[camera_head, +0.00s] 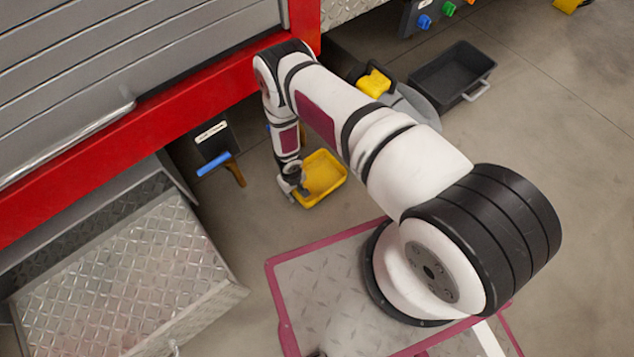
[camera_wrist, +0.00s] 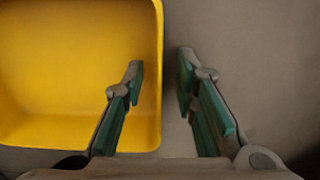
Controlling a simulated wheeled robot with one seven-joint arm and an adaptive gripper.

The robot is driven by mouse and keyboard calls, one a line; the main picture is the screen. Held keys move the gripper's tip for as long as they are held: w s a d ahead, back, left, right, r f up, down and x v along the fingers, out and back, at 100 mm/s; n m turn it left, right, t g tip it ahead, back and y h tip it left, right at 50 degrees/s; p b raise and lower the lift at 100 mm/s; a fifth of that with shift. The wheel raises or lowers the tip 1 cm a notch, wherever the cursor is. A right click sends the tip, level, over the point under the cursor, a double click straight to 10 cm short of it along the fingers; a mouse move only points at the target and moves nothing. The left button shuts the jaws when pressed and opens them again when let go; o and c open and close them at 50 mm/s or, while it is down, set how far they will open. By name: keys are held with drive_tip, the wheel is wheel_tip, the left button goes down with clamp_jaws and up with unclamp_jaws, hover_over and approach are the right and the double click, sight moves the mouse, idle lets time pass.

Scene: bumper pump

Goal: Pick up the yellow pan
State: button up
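The yellow pan (camera_head: 322,176) is a shallow rectangular tray on the grey floor, near the red-framed vehicle. In the wrist view the yellow pan (camera_wrist: 75,75) fills the left side. My gripper (camera_head: 292,191) is low at the pan's left edge in the head view. In the wrist view my gripper (camera_wrist: 160,80) is open, with its left finger over the pan's inside and its right finger outside the wall. The pan's wall runs between the two fingers, closer to the left one. Nothing is gripped. The head view is too small to show the fingertips clearly.
A black bin (camera_head: 452,76) and another yellow item (camera_head: 374,83) lie behind my arm. A diamond-plate step (camera_head: 130,275) juts out at the lower left. The red frame (camera_head: 150,125) is close on the left. A blue-handled tool (camera_head: 214,163) is beside the frame. Floor at right is clear.

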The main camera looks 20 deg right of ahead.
clamp_jaws()
drive_tip(key=shift+r, duration=0.15)
idle(0.4)
